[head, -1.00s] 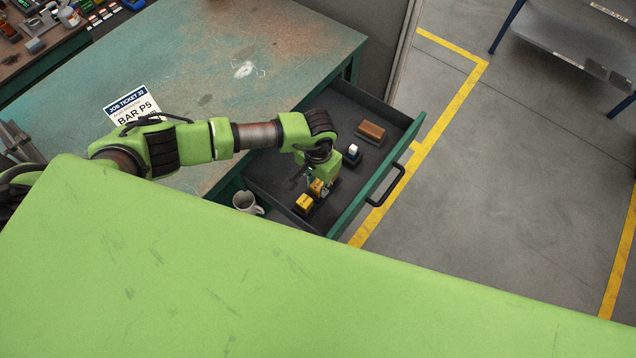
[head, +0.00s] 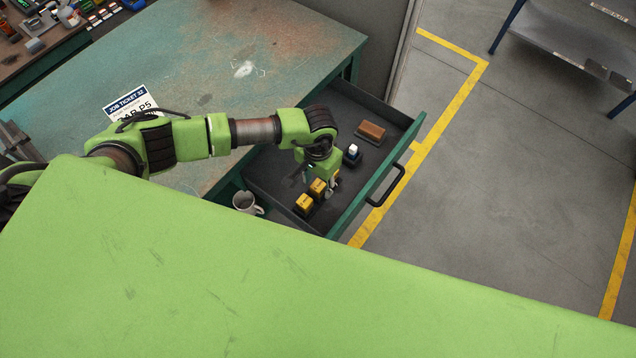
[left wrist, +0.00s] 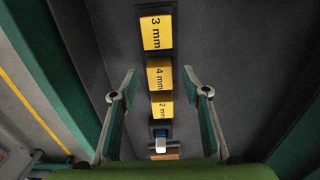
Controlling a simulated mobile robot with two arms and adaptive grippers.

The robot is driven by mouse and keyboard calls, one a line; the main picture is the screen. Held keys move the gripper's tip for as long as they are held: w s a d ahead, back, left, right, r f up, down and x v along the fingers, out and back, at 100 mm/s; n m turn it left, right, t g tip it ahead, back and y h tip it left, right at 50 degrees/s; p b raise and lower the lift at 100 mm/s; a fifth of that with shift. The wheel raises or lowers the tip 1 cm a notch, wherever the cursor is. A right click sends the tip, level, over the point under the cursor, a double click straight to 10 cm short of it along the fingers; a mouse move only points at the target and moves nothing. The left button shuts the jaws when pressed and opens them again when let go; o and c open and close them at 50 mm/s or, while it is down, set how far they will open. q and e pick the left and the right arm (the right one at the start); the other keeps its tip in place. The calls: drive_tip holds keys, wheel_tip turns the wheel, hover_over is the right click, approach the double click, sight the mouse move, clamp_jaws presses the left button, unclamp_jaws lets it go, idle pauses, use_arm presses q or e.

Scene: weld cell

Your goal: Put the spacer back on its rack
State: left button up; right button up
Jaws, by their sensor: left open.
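Yellow spacer blocks stand in a row in the open drawer. In the left wrist view they read "3 mm" (left wrist: 157,31), "4 mm" (left wrist: 160,76) and "2 mm" (left wrist: 161,107), with dark holders around or under them. Two yellow blocks show in the head view, the nearer one (head: 304,202) clear and the other (head: 317,187) beside my gripper. My left gripper (head: 331,188) points down into the drawer, open. In the left wrist view its fingers (left wrist: 158,80) flank the 4 mm and 2 mm blocks with gaps; its height above them is unclear. My right gripper is not in view.
A white-topped block (head: 353,150) and a brown block (head: 371,131) lie farther along the drawer (head: 270,170). A mug (head: 246,202) is at its left corner. A job ticket (head: 128,100) lies on the green bench. The drawer's front wall and handle (head: 387,186) stand close right.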

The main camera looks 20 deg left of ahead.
use_arm(q)
wheel_tip(320, 180, up, 11)
drive_tip(key=shift+f, duration=0.15)
idle(0.4)
